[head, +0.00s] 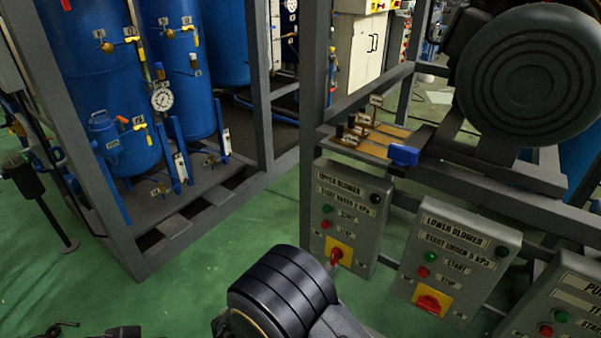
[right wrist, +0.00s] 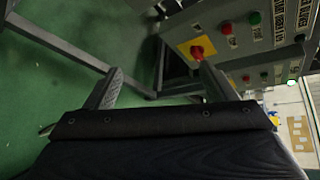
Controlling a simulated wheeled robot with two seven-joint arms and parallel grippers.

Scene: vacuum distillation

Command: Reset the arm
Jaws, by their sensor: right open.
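The upper blower box (head: 350,215) is a grey panel with a green button, a red button and a red rotary knob (head: 336,256) on a yellow plate. My right arm comes up from the bottom middle in the head view, its black wrist just left of and below that knob. In the right wrist view my right gripper (right wrist: 161,70) is open and empty, its two grey fingers wide apart. A red knob on a yellow plate (right wrist: 197,48) shows just beyond the right finger's tip; whether they touch I cannot tell. I cannot make out my left gripper.
The lower blower box (head: 455,260) and a pump box (head: 565,305) stand to the right. A large dark round blower housing (head: 530,75) sits above them. Grey frame posts (head: 314,120) and blue tanks (head: 100,80) stand at the left. Green floor (head: 215,260) is open between.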

